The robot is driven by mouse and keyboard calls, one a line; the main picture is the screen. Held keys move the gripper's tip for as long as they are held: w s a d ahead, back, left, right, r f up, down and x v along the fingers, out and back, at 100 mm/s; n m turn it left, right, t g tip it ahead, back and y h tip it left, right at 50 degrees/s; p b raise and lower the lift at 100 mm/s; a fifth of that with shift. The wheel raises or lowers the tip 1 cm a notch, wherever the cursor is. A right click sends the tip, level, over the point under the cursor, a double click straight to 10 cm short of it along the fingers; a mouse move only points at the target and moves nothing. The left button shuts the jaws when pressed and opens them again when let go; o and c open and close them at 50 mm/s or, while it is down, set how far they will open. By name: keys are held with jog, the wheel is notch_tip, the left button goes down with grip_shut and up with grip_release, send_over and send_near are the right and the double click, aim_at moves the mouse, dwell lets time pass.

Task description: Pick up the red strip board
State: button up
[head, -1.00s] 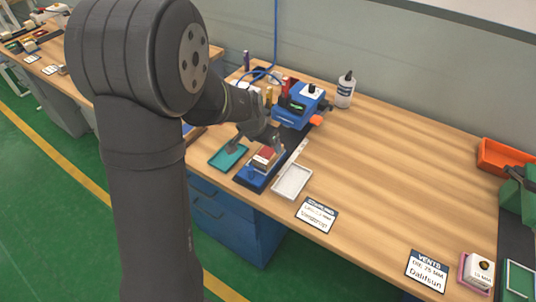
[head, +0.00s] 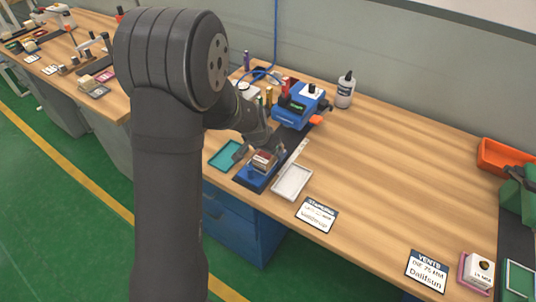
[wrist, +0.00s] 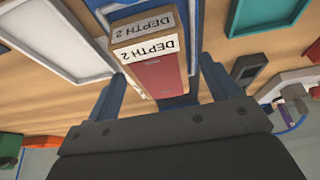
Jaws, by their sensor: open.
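The red strip board (head: 264,160) is a small red-faced piece with a white label, sitting on a blue holder (head: 254,181) near the bench's front edge. In the wrist view, the red board (wrist: 160,78) carries a "DEPTH 2" label and has tan sides. My gripper (head: 262,150) is open just above it in the head view. In the wrist view, my gripper's fingers (wrist: 163,74) stand apart, one on each side of the board. I cannot tell whether either finger touches it.
A white tray (head: 305,170) lies to the right of the holder and a teal tray (head: 220,163) to its left. A blue device (head: 290,116) with an orange knob and a bottle (head: 345,92) stand behind.

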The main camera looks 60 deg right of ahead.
jog(key=shift+f, duration=0.25)
jog(key=shift+c, duration=0.2)
jog(key=c, duration=1.2)
jog(key=shift+o, duration=0.2)
jog(key=shift+r, duration=0.15)
